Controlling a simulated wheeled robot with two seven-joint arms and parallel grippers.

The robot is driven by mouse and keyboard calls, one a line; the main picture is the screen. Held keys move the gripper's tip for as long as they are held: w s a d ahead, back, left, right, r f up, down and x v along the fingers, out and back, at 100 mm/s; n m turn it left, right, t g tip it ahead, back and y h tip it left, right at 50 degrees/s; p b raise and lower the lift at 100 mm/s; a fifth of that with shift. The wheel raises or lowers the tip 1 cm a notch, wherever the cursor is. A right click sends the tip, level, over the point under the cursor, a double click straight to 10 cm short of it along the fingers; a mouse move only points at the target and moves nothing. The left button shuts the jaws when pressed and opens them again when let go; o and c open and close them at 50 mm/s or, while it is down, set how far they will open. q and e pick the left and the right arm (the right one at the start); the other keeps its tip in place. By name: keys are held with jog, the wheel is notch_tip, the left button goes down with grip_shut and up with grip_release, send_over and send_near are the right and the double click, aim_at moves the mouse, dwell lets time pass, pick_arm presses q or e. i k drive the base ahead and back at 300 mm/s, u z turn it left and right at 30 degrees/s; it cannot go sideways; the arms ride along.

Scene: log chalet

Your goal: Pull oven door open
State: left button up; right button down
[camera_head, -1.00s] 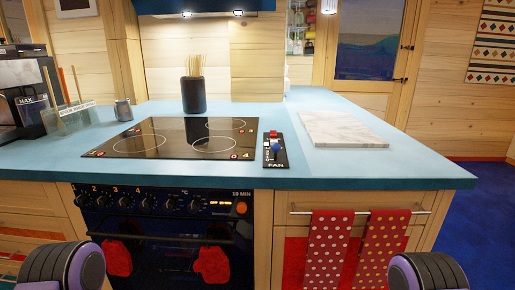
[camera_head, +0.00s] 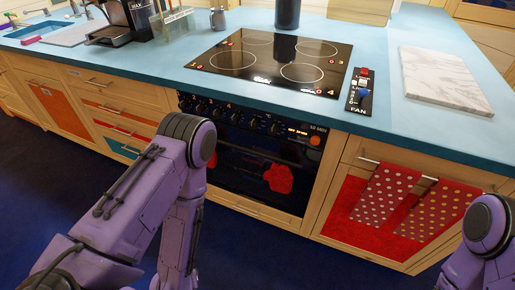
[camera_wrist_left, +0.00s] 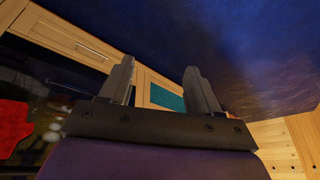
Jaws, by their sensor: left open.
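The oven (camera_head: 240,185) is built into the counter front and has a dark door, which is shut. A red mitt shape (camera_head: 278,178) shows on the door's right part. A row of black knobs (camera_head: 230,115) runs above the door. My left arm (camera_head: 180,155) covers the door's left edge, and its gripper is hidden in the head view. In the left wrist view my left gripper (camera_wrist_left: 160,85) is open and empty, with two grey fingers apart. The dark oven front and a red mitt (camera_wrist_left: 12,125) lie left of the fingers, not between them. My right gripper is out of view.
A black cooktop (camera_head: 270,60), fan panel (camera_head: 360,90) and marble board (camera_head: 445,80) are on the blue counter. Red dotted towels (camera_head: 430,210) hang right of the oven. Wooden drawers (camera_head: 115,95) stand left. Blue floor (camera_head: 60,185) is clear in front.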

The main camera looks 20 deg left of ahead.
aim_at(305, 165)
jog(key=z, duration=1.5)
jog(key=k, duration=0.7)
jog(key=u, duration=1.05)
jog(key=i, duration=0.45)
jog(key=z, duration=0.05)
